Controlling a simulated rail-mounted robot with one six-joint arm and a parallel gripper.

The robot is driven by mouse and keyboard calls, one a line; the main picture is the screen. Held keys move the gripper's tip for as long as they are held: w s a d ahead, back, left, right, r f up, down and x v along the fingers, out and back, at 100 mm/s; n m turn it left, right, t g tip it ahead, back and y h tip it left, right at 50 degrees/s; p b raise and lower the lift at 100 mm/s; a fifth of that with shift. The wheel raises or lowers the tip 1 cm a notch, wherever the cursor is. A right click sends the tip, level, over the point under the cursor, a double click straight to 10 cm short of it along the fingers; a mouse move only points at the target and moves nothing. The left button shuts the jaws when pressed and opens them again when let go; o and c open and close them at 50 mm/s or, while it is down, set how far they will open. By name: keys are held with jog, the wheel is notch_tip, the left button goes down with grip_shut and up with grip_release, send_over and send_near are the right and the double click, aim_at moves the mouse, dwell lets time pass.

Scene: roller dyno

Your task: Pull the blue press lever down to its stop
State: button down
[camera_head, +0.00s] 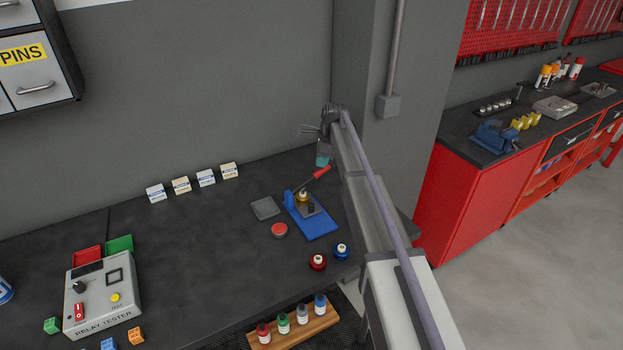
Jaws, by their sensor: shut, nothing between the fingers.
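The blue press (317,226) stands on the dark bench in front of my arm, with a blue base and a short blue column at its left. Its lever has a dark rod and a red grip (321,172), and slants up to the right from the column. A small brass-coloured part (303,197) sits at the press, below the lever. My gripper (322,161) is shut and empty, with teal at its tip. It appears just above and behind the red grip in the picture; whether they touch is unclear.
A grey square tray (265,208) and a red round tin (279,230) lie left of the press. A red bottle (318,262) and a blue bottle (341,251) stand in front. Small cards (206,178) line the back. A relay tester (103,293) is far left. The bench middle is clear.

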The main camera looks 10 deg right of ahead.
aim_at(323, 171)
jog(key=shift+d+f+b, duration=0.1)
jog(key=shift+f+b, duration=0.85)
jog(key=shift+f, duration=0.1)
jog(key=shift+d+f+b, duration=0.1)
jog(key=shift+f+b, duration=0.45)
jog(key=shift+b, duration=0.05)
jog(key=shift+f, duration=0.25)
jog(key=shift+w+f+b, duration=0.1)
jog(key=shift+f+b, duration=0.55)
jog(key=shift+b, duration=0.2)
jog(key=shift+r, duration=0.2)
notch_tip(323, 171, up, 10)
jog(key=p, duration=1)
jog(key=shift+d, duration=0.1)
